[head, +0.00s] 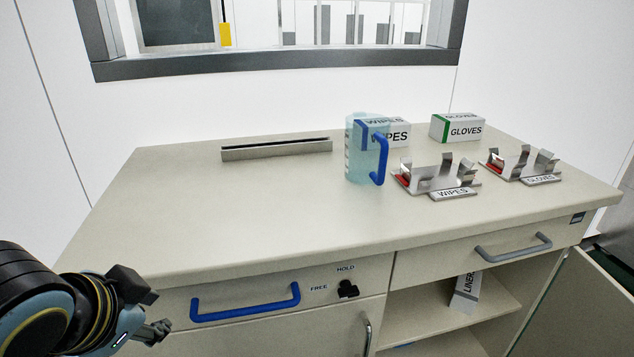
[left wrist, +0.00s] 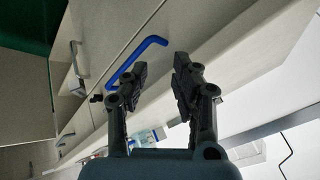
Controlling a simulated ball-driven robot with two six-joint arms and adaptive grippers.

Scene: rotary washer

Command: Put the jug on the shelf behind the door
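The jug (head: 360,160) is clear pale blue with a blue handle (head: 382,158) on its right side. It stands upright on the counter, in front of the WIPES box. A shelf (head: 440,325) shows in the open compartment below the right drawer, and an open door (head: 585,315) stands at its right. A closed door (head: 270,335) with a vertical handle is left of that compartment. My left gripper (head: 146,307) is open and empty at the counter's front left, far from the jug. Its spread fingers show in the left wrist view (left wrist: 161,68). My right gripper is out of view.
A LINERS box (head: 466,292) stands on the shelf. Metal holders (head: 437,178) (head: 520,164) and a GLOVES box (head: 457,128) are right of the jug. A blue drawer handle (head: 246,303) and HOLD/FREE knob (head: 347,289) are on the front.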

